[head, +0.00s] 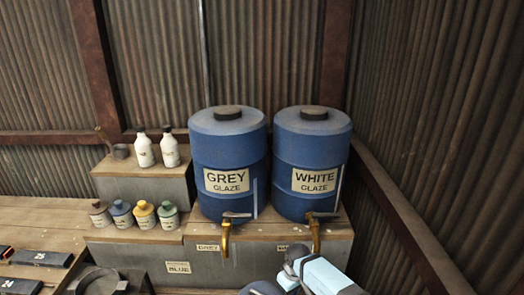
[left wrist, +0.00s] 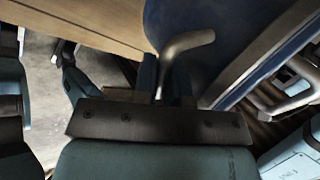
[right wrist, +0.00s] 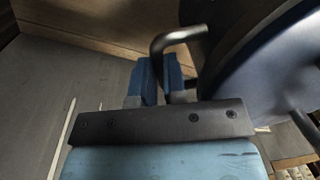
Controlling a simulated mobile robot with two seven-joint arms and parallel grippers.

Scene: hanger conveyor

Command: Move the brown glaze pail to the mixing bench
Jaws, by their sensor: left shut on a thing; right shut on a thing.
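A dark blue, round-sided pail shows close up in both wrist views, at the upper right of the left wrist view (left wrist: 230,50) and the right of the right wrist view (right wrist: 280,75). No label on it is visible, so its glaze colour cannot be read. My left gripper (left wrist: 165,78) is shut on a bent metal bar handle (left wrist: 187,42) beside the pail. My right gripper (right wrist: 157,78) is shut on a dark bar handle (right wrist: 178,38) beside it. The head view shows neither gripper's fingers nor this pail clearly. I cannot identify the mixing bench.
Two blue drums, grey glaze (head: 228,145) and white glaze (head: 313,145), stand on a stepped bench (head: 160,232) with brass taps in front. Several small jars (head: 143,213) and two white bottles (head: 170,150) are to the left. Corrugated walls enclose the back and right.

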